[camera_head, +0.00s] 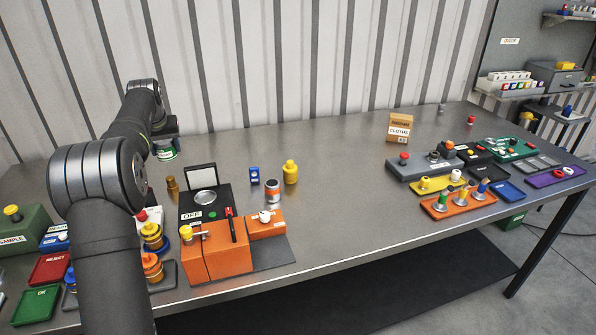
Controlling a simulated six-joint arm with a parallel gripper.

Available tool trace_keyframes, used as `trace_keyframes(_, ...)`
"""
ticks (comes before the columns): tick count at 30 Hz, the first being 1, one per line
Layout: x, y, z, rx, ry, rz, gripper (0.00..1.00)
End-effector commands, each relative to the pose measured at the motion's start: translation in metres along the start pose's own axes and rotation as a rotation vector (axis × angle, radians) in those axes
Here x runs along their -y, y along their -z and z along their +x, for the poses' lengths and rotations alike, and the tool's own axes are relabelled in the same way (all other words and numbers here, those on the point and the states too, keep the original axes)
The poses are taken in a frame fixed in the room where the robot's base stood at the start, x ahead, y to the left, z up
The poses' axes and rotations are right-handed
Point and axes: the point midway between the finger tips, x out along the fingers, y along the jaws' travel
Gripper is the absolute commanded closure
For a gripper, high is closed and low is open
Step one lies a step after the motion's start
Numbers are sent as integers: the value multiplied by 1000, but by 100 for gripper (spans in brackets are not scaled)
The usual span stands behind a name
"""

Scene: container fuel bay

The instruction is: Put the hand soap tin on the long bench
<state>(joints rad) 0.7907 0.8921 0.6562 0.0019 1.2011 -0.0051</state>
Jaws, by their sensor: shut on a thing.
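My gripper (165,141) is at the left part of the long bench (330,190), toward its back edge and the ribbed wall. It points down and is shut on a small green and white tin (166,154), which I take as the hand soap tin. Its label is too small to read. The tin is upright and at or just above the bench top; I cannot tell if it touches. My own arm hides part of the gripper and the bench to its left.
Close in front stand a brass bottle (172,187) and a black device with a raised lid (205,200). An orange block (227,250) and a yellow bottle (290,172) are nearby. A cloths box (400,127) and several trays stand right. The bench's back middle is clear.

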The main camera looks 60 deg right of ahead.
Motion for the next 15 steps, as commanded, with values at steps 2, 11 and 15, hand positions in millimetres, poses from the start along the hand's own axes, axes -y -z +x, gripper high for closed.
trace_keyframes(2, -47, 7, 1, -2, -14, 36, 72)
trace_keyframes(11, -184, -16, 19, 1, -51, 127, 72)
trace_keyframes(15, -229, -29, 24, 0, -64, 156, 72)
